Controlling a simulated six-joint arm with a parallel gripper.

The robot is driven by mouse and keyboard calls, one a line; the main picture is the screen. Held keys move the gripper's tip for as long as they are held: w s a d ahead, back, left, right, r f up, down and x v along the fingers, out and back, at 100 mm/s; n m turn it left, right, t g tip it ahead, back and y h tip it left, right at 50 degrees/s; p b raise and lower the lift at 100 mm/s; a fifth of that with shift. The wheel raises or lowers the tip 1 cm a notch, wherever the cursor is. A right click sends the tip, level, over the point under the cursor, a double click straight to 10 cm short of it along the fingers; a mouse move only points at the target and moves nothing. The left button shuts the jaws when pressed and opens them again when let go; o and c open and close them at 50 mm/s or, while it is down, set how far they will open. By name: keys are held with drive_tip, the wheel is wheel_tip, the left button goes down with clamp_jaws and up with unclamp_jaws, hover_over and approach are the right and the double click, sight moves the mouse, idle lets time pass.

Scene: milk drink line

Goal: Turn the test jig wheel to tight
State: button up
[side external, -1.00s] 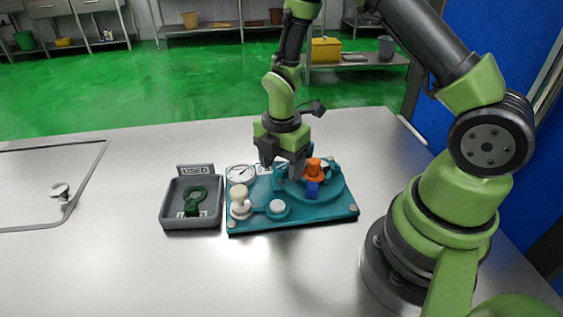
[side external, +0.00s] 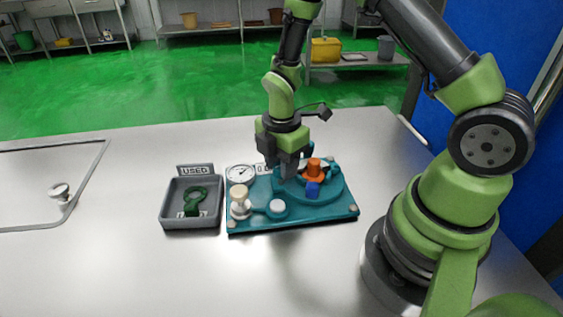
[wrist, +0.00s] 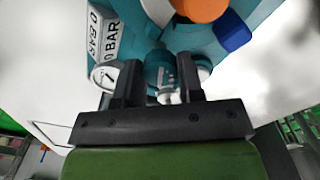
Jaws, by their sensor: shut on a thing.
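The test jig is a teal plate (side external: 318,214) on the table in the side view. It carries a cream knob (side external: 239,198), a white button (side external: 277,207), an orange knob (side external: 314,167) and a blue block (side external: 312,189). My gripper (side external: 287,176) is low over the jig, left of the orange knob. In the wrist view my gripper (wrist: 161,88) is shut on an upright teal part (wrist: 160,68) of the jig. The fingers hide much of this part, and I cannot tell its full shape or whether it is the wheel.
A dial gauge (side external: 240,174) stands at the jig's back left, beside a "0 BAR" sign (wrist: 104,35). A grey tray (side external: 166,216) marked "USED" sits left of the jig with a green ring-shaped piece (side external: 195,199) inside. The table front is clear.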

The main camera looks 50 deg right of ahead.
drive_tip(key=m, duration=0.5)
drive_tip(key=shift+m, duration=0.3)
drive_tip(key=m, duration=1)
drive_tip(key=shift+m, duration=0.4)
drive_tip(key=m, duration=0.5)
drive_tip(key=shift+m, duration=0.4)
drive_tip(key=o, duration=0.9)
drive_tip(key=shift+r, duration=0.1)
wheel_tip(320, 180, up, 10)
drive_tip(key=shift+f, duration=0.1)
